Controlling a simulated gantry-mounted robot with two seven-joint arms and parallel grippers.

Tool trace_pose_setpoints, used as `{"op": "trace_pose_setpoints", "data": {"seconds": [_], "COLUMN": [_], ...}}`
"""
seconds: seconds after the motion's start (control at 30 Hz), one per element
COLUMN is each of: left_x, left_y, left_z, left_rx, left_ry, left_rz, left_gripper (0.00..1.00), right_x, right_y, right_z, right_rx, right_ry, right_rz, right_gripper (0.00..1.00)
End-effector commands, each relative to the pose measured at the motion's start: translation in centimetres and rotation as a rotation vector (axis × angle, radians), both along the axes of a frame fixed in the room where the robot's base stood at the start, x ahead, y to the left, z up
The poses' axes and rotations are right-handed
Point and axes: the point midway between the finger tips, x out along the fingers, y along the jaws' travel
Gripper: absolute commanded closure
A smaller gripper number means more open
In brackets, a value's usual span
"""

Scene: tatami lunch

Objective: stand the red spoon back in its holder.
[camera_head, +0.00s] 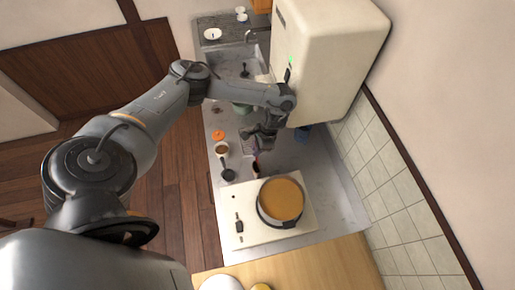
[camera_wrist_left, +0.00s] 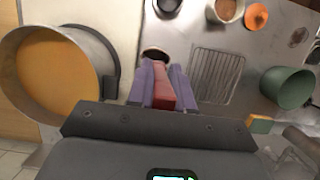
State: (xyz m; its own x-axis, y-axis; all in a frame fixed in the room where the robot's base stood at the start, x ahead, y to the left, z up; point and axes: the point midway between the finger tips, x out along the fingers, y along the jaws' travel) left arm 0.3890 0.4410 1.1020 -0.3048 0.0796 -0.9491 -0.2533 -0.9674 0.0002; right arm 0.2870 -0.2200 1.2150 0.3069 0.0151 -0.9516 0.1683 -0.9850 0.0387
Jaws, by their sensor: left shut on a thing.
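My left gripper (camera_head: 257,152) is over the counter, beside the pot. In the left wrist view its purple fingers (camera_wrist_left: 164,82) are shut on the red spoon (camera_wrist_left: 162,92). The red part lies between the fingers, and a dark rounded end (camera_wrist_left: 155,54) shows beyond the fingertips. In the head view the spoon is mostly hidden by the gripper. A green cylindrical container (camera_wrist_left: 287,88) stands on the counter to the right in the wrist view, apart from the gripper. I cannot tell for sure whether it is the spoon's holder. My right gripper is not in view.
A pot of orange soup (camera_head: 281,200) sits on the white cooktop (camera_head: 244,208) close to the gripper. A wire rack (camera_wrist_left: 217,76), an orange lid (camera_wrist_left: 256,16) and a brown-filled cup (camera_wrist_left: 229,9) lie nearby. A large cream cabinet (camera_head: 330,55) overhangs the counter.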

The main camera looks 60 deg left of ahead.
Motion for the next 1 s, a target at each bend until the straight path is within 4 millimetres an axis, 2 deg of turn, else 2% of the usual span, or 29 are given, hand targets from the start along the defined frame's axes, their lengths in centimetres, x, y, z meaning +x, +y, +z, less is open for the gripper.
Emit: {"op": "trace_pose_setpoints", "data": {"seconds": [0.6,1.0], "left_x": [0.0,0.0], "left_y": [0.0,0.0], "left_z": [-4.5,-7.9], "left_rx": [0.000,0.000], "left_ry": [0.000,0.001], "left_rz": [0.000,0.001], "left_gripper": [1.00,1.00], "right_x": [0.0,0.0], "right_y": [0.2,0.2], "right_z": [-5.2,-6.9], "right_rx": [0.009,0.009], "right_ry": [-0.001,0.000], "right_rz": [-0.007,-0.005], "right_gripper": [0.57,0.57]}}
